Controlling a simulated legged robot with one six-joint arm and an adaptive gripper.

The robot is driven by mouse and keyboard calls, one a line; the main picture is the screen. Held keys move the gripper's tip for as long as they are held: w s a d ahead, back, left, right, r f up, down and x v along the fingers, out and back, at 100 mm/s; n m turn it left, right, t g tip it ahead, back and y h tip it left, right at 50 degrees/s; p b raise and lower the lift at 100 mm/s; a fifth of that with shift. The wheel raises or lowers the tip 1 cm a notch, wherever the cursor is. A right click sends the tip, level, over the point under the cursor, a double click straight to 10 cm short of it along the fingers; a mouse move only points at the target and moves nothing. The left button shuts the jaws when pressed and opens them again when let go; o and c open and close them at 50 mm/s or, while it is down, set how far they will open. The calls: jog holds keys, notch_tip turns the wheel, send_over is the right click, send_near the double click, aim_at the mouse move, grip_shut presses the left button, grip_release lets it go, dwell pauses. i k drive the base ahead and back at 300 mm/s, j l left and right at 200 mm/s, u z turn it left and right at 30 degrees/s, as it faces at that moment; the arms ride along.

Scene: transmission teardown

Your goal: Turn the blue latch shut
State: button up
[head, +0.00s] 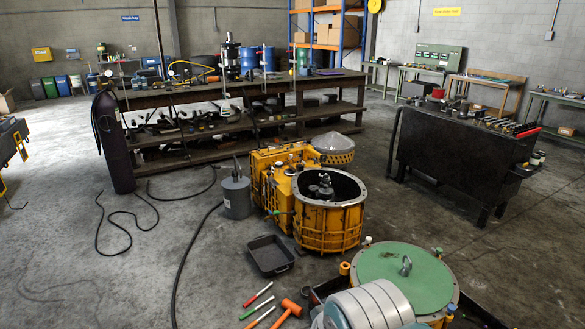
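I cannot pick out a blue latch for certain in the head view. A yellow transmission housing (318,222) stands on the floor in the middle, its round top open with dark parts inside. A yellow boxy section (262,180) adjoins it on the left. Small green fittings (281,212) show on its left side, too small to make out. A round green lid (398,268) with a metal ring on top lies at the lower right, partly hidden by grey rounded links of my arm. My gripper is not in view.
A black tray (270,268), a grey canister (237,198) and an orange mallet (289,310) are on the floor. A dark cable (180,262) runs across it. A workbench (240,88) stands behind, a black bench (455,155) right.

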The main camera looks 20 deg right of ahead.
aim_at(451, 309)
jog(key=i+z, duration=0.25)
jog(key=z, duration=0.25)
jog(key=i+j+z, duration=0.1)
jog(key=i+z, duration=0.15)
jog(key=z, duration=0.2)
jog(key=i+j+z, duration=0.2)
jog(key=z, duration=0.3)
jog(key=i+j+z, duration=0.1)
jog(key=i+z, duration=0.15)
jog(key=z, duration=0.15)
jog(key=i+j+z, duration=0.2)
jog(key=z, duration=0.25)
jog(key=i+j+z, duration=0.25)
jog(key=z, duration=0.15)
